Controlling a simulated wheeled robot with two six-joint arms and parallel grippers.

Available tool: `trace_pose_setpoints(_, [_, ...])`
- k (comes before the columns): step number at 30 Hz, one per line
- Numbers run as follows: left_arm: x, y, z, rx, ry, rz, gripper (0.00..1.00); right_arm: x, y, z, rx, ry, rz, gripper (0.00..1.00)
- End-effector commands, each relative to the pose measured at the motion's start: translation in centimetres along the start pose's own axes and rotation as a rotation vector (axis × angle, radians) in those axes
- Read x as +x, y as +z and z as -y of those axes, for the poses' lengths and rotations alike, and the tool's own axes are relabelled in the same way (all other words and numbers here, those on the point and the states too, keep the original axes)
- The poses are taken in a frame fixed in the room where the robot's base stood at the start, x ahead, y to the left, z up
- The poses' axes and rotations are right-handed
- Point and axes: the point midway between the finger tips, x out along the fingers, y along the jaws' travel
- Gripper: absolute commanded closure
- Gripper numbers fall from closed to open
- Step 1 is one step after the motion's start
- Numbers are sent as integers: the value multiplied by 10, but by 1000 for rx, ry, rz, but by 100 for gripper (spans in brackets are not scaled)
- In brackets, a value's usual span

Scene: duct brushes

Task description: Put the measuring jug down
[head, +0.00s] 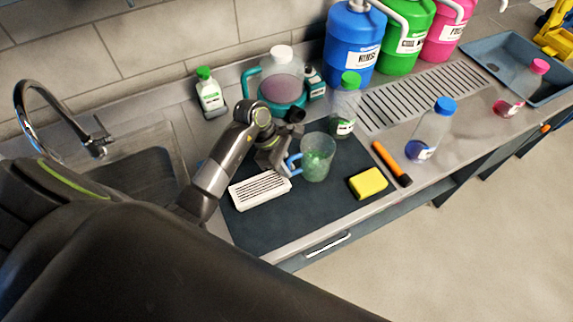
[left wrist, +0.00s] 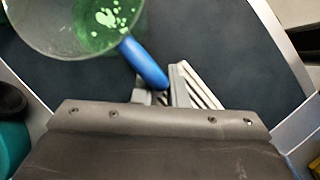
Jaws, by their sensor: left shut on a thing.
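The measuring jug (head: 319,160) is clear with a blue handle and green contents. It is over or on the dark mat (head: 250,224); I cannot tell whether its base touches. My left gripper (head: 285,163) is at the jug's left side, shut on its blue handle. In the left wrist view the jug (left wrist: 75,22) fills the top left, and its blue handle (left wrist: 143,62) runs down to the gripper (left wrist: 155,95), whose fingers are mostly hidden behind the wrist housing. My right gripper is not in view.
A white slotted block (head: 260,191) lies left of the jug. A yellow sponge (head: 368,183) and an orange-handled tool (head: 391,163) lie to its right. A green-capped bottle (head: 344,105) stands close behind. The mat's front is clear. A sink (head: 130,175) lies left.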

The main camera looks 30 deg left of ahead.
Motion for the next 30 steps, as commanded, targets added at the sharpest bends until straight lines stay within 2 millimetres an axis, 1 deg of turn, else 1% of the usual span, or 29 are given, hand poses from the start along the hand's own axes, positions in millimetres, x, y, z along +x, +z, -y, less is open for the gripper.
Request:
trace_pose_setpoints(1, [2,-1,0,1,2,1,100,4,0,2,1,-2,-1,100])
trace_pose_setpoints(2, [2,-1,0,0,0,0,85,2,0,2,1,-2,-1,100])
trace_pose_setpoints(6, [1,-1,0,0,0,0,66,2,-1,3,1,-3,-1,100])
trace_pose_setpoints(14, [1,0,0,0,0,0,65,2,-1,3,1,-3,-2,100])
trace_pose_setpoints(18, [-4,1,0,0,0,0,65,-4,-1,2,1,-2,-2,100])
trace_pose_setpoints(19, [-6,0,-1,0,3,-2,65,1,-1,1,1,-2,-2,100])
trace_pose_setpoints(23, [-28,-2,-1,4,6,-4,65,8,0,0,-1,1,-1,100])
trace_pose_setpoints(27, [-61,-2,-1,4,7,-5,65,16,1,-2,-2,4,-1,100])
trace_pose_setpoints(30, [-82,-2,-2,2,7,-4,65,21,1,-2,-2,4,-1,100])
